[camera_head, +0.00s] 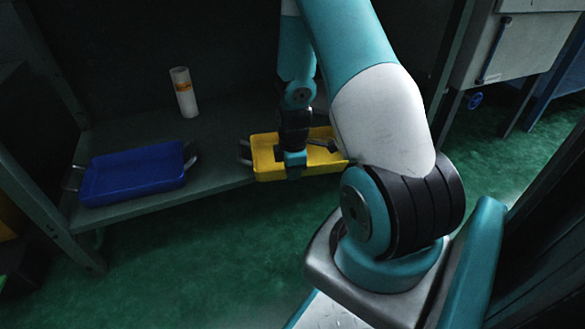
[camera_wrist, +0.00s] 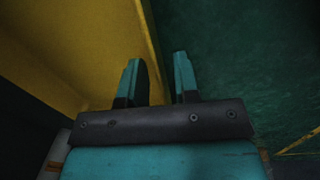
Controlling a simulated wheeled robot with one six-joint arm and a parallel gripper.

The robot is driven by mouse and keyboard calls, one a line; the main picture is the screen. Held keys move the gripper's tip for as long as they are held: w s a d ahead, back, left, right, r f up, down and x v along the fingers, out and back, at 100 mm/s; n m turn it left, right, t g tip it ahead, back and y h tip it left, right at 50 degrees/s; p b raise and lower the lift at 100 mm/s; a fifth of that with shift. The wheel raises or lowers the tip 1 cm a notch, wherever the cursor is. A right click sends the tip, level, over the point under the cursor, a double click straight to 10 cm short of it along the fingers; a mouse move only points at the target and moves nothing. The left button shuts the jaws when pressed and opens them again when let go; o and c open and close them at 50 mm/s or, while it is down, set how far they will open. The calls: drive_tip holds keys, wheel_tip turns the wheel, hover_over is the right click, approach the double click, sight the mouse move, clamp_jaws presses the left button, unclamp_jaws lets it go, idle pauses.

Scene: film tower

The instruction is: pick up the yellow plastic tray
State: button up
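The yellow plastic tray (camera_head: 268,165) sits on the grey shelf at its front right, with a metal handle at its left end. My arm hides part of its right side. My gripper (camera_head: 293,171) points down at the tray's near long side. In the wrist view, the tray (camera_wrist: 85,45) fills the upper left. My gripper (camera_wrist: 157,82) has its two fingers apart there, with the tray's rim running between them. The left finger is over the tray side and the right finger is over the green floor side. I cannot tell whether either finger touches the wall.
A blue tray (camera_head: 133,174) with metal handles lies on the shelf (camera_head: 222,167) to the left. Shelf posts rise at the left. The green floor (camera_head: 200,260) in front is clear.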

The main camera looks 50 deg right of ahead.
wheel_tip(320, 180, up, 17)
drive_tip(key=s+a+p, duration=0.1)
drive_tip(key=p, duration=0.9)
drive_tip(key=shift+r, duration=0.2)
drive_tip(key=shift+o, duration=0.3)
drive_tip(key=shift+s, duration=0.1)
drive_tip(key=s+d+f+t+y+p, duration=0.2)
drive_tip(key=s+d+y+p, duration=0.3)
drive_tip(key=d+p, duration=0.4)
drive_tip(key=shift+h, duration=0.5)
drive_tip(key=shift+b+x, duration=4.85)
drive_tip(key=shift+x, duration=3.7)
drive_tip(key=shift+s+a+r, duration=0.1)
drive_tip(key=shift+a+r, duration=0.05)
clamp_jaws()
